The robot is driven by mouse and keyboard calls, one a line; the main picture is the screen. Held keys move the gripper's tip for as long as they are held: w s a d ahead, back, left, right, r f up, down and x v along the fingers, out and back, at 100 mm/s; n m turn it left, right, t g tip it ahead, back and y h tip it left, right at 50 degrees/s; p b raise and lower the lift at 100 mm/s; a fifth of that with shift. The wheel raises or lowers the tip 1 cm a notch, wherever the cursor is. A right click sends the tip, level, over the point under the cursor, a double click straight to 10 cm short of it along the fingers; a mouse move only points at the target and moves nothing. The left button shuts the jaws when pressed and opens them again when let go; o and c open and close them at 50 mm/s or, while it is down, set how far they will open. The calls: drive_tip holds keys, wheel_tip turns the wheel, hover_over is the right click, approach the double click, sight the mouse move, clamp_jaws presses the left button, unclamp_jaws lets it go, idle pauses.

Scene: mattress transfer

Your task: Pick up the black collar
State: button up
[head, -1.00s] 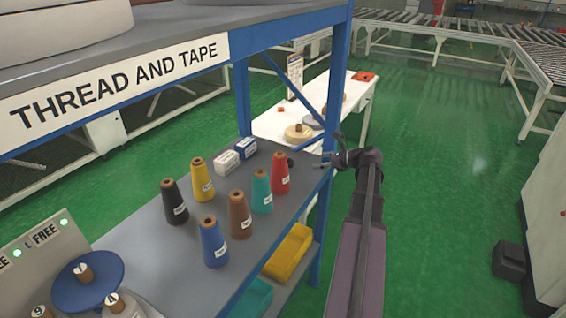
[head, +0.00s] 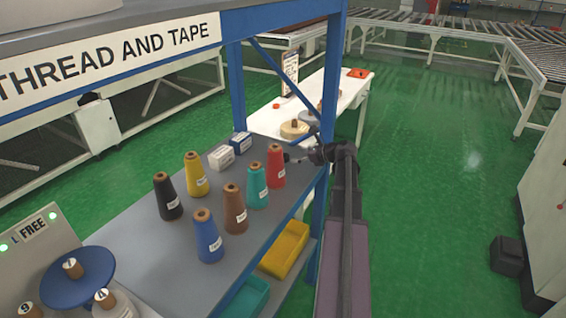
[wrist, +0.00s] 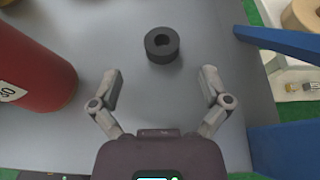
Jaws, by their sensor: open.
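The black collar (wrist: 161,45) is a short dark ring with a round hole. In the wrist view it rests on the grey shelf top (wrist: 150,95), just beyond my fingertips and roughly centred between them. My gripper (wrist: 162,80) is open and empty, its two grey fingers spread apart and not touching the collar. In the head view my gripper (head: 294,154) reaches over the right end of the shelf beside the red thread cone (head: 276,166). I cannot make the collar out clearly there.
The red cone (wrist: 35,70) stands close left of my gripper. A blue shelf upright (head: 322,225) and brace (wrist: 285,45) are at the right. Several other cones and two small boxes (head: 221,158) share the shelf. A white table (head: 345,100) stands behind.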

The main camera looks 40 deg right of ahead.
sight(284, 156)
drive_tip(key=shift+w+a+f, duration=0.2)
drive_tip(key=shift+w+f, duration=0.05)
drive_tip(key=shift+w, duration=0.3)
drive_tip(key=shift+b+x, duration=1.05)
drive_tip(key=shift+x, duration=1.5)
drive_tip(key=c, duration=1.2)
